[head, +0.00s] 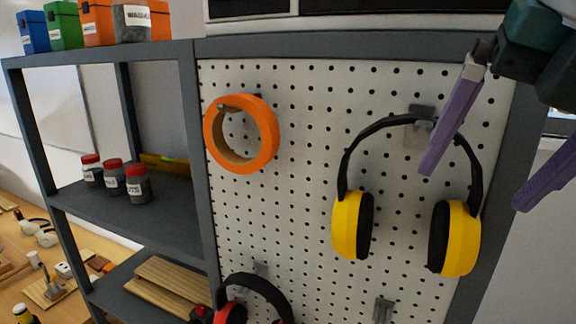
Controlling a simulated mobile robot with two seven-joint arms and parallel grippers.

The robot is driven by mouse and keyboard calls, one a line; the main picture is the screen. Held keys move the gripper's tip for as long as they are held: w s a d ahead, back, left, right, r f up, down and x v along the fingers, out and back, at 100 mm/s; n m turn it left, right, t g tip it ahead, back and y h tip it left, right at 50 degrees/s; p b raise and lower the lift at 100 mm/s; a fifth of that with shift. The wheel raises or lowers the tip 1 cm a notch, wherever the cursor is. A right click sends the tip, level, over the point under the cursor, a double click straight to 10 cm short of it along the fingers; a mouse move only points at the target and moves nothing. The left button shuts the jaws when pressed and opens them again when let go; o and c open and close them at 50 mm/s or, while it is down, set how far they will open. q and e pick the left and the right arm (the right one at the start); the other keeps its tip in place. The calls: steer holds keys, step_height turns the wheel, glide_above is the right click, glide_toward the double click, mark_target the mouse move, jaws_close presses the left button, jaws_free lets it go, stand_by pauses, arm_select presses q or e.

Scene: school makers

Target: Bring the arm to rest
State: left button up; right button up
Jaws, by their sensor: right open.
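My right gripper (496,158) comes in at the upper right, in front of the pegboard. Its two purple fingers are spread wide apart with nothing between them. The yellow and black ear muffs (350,222) hang on a hook of the pegboard. One purple finger overlaps the headband in the picture; I cannot tell if it touches. My left gripper is not in view.
The white pegboard (300,210) also holds an orange tape ring (212,142) and red ear muffs (262,284) low down. A grey shelf (165,213) at left bears several red-lidded jars. Coloured boxes (66,26) stand on top. A cluttered wooden table (70,250) lies beyond.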

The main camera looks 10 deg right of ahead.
steer(key=s+a+f+m+y, duration=0.3)
steer(key=s+a+f+m, duration=0.3)
steer(key=a+f+m, duration=0.45)
steer(key=s+d+f+m+g+h, duration=0.1)
steer(key=s+d+f+m, duration=0.6)
steer(key=m, duration=0.9)
steer(key=s+f+h, duration=0.1)
steer(key=s+f, duration=0.1)
steer(key=s, duration=0.1)
steer(key=shift+s+d+g, duration=0.25)
steer(key=shift+d+g, duration=0.05)
steer(key=shift+d, duration=0.1)
